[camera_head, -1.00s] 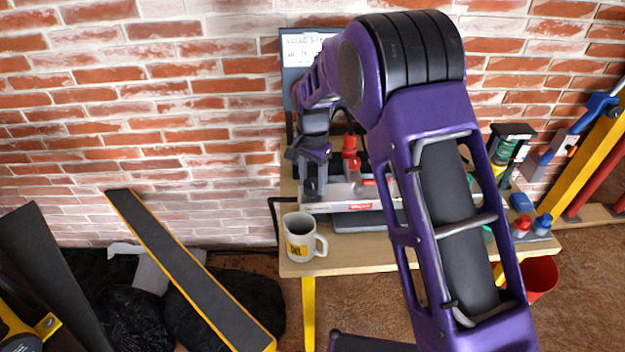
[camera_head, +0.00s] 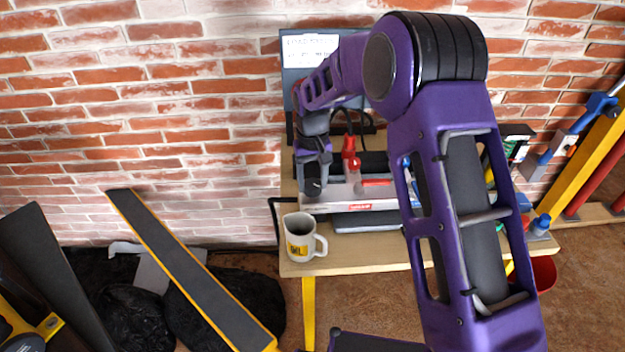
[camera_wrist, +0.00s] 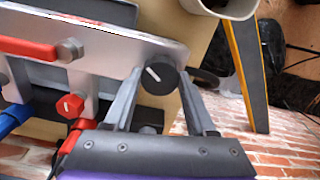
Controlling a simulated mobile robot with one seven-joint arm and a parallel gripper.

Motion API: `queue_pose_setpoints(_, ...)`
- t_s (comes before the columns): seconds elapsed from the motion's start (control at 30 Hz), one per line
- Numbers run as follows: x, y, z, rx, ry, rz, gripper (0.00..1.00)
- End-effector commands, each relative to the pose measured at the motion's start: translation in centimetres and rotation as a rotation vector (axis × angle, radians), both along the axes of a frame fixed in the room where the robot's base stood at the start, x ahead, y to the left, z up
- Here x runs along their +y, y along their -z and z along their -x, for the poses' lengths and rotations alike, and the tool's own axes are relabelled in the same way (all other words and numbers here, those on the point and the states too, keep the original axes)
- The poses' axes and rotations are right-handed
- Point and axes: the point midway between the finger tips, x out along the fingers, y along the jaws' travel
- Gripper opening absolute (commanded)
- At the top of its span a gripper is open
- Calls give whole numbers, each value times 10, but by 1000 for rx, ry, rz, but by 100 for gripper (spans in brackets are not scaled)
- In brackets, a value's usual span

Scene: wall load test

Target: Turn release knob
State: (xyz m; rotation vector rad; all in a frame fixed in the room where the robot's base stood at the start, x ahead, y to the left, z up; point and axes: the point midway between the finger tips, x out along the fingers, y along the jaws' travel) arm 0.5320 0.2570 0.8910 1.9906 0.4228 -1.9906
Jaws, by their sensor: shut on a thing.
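A black round knob (camera_wrist: 160,75) with a white pointer line sits at the end of a light grey metal panel (camera_wrist: 110,55) in the wrist view. My gripper (camera_wrist: 160,76) has one finger on each side of the knob and is shut on it. The pointer slants toward the upper left. In the head view my gripper (camera_head: 313,187) is at the left end of the grey fixture (camera_head: 345,207) on the bench and hides the knob there.
A grey mug (camera_head: 299,240) stands at the bench's front left. A dark board with a white label (camera_head: 309,47) stands against the brick wall. Blue hand tools are at the right.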

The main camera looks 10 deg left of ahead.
Motion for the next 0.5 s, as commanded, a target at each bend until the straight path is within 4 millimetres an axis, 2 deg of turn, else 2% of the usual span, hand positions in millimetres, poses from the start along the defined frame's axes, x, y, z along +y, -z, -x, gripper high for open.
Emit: queue_pose_setpoints(0.5,0,-1,0,0,-444,-1,1)
